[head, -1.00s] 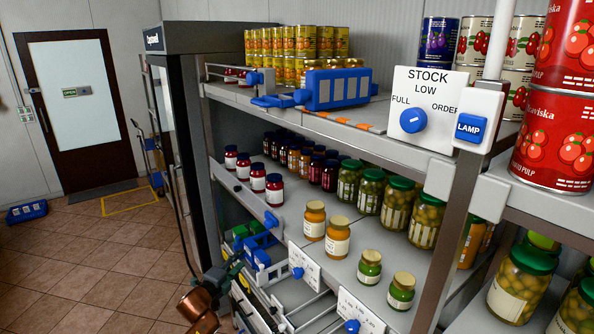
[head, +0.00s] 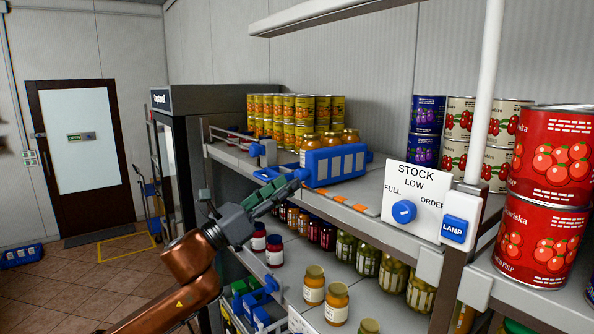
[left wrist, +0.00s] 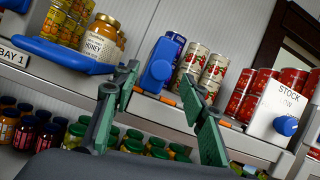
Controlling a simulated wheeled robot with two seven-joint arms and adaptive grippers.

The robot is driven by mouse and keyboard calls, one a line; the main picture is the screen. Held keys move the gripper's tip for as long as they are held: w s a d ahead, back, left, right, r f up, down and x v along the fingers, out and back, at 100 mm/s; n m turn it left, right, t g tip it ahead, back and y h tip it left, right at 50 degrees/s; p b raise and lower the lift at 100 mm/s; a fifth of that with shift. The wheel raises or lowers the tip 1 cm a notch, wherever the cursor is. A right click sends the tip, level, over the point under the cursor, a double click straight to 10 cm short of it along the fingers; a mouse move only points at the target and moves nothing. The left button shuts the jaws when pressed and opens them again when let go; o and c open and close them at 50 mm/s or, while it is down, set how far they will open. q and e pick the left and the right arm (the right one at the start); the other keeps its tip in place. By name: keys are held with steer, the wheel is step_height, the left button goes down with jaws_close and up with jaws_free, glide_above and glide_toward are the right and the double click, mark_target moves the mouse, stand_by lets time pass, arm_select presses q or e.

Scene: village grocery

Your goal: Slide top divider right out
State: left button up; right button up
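The top divider (head: 338,166) is a blue block with pale slots on its side, standing on the top shelf left of the stock dial plate. In the left wrist view the divider (left wrist: 157,66) shows nearly end-on, beyond and between my fingertips. My left gripper (head: 290,186) reaches up from the lower left to the near left end of the divider. In the left wrist view the left gripper (left wrist: 160,86) has its two green fingers well apart with nothing held between them. Contact with the divider cannot be told. My right gripper is not in view.
Honey jars (left wrist: 101,36) stand just left of the divider, with yellow cans (head: 290,108) behind. The white stock plate (head: 412,200) with a blue dial and the blue lamp button (head: 454,229) are to the right. Orange strips (head: 350,205) mark the front edge. Jars fill the shelf below.

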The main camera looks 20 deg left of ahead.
mark_target(299, 175)
arm_select(q)
steer(key=p+x, duration=0.1)
steer(key=x, duration=0.4)
steer(key=shift+r, duration=0.1)
steer(key=shift+c, duration=0.7)
jaws_close()
